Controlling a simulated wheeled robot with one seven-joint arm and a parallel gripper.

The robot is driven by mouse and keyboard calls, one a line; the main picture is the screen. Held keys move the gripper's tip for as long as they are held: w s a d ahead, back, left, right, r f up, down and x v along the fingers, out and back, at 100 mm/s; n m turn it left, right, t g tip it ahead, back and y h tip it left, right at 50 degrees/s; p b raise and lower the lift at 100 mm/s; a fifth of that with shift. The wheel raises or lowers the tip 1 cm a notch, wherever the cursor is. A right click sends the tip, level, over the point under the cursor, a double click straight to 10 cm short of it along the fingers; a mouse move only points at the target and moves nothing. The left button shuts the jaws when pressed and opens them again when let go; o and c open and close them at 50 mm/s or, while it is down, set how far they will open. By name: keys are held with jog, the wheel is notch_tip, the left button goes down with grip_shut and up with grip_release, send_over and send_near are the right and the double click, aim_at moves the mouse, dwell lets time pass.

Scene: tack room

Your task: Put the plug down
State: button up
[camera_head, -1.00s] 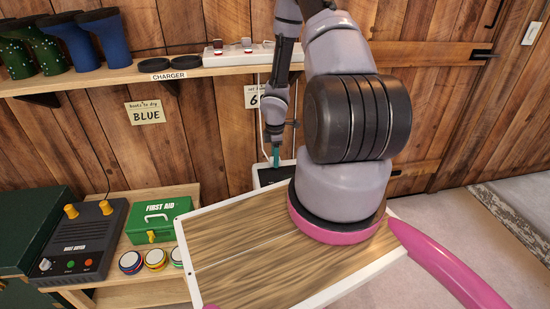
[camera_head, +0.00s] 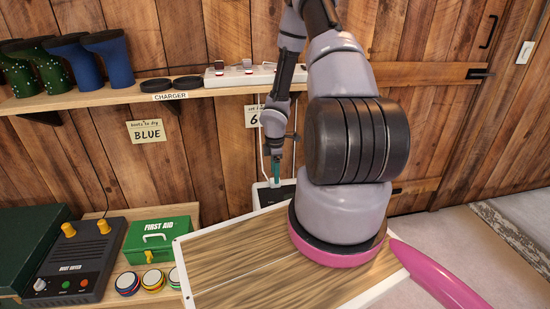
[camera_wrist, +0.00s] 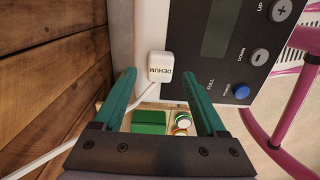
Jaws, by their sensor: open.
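The white plug (camera_wrist: 161,63) is labelled DEHUM and rests on the white edge of a machine's top, beside its dark control panel (camera_wrist: 232,62). Its white cord (camera_wrist: 110,131) runs off to the lower left. My gripper (camera_wrist: 161,77) is open, with its teal fingers on either side of the plug's cord end. The plug's body lies mostly beyond the fingertips, and I cannot tell whether a finger touches it. In the head view my gripper (camera_head: 275,172) points down over the machine (camera_head: 286,187); the plug is too small to make out there.
A wall shelf (camera_head: 110,96) carries boots, dark discs by a CHARGER label, and a white power strip (camera_head: 254,76). Below stand a boot dryer (camera_head: 82,258), a green first aid box (camera_head: 160,238) and several round tins (camera_head: 153,280). A wooden board (camera_head: 240,262) lies in front.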

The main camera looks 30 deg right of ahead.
jog(key=s+a+r+m+t+h, duration=0.15)
jog(key=r+m, duration=0.35)
jog(key=r, duration=1.3)
jog(key=s+a+r+m+t+h, duration=0.1)
jog(key=s+r+m, duration=0.25)
jog(key=r, duration=1.35)
jog(key=s+a+r+m+t+y, duration=0.2)
jog(key=s+a+r+m, duration=0.3)
jog(key=s+r, duration=0.2)
jog(key=s+a+r+m+t+y, duration=0.2)
jog(key=s+a+r+m, duration=0.3)
jog(key=r, duration=0.4)
jog(key=s+a, duration=0.1)
jog(key=s, duration=0.1)
jog(key=shift+s+r+y, duration=0.35)
jog(key=shift+r, duration=0.05)
jog(key=shift+d+m+t, duration=0.1)
jog(key=shift+m+t, duration=0.15)
jog(key=shift+t, duration=0.1)
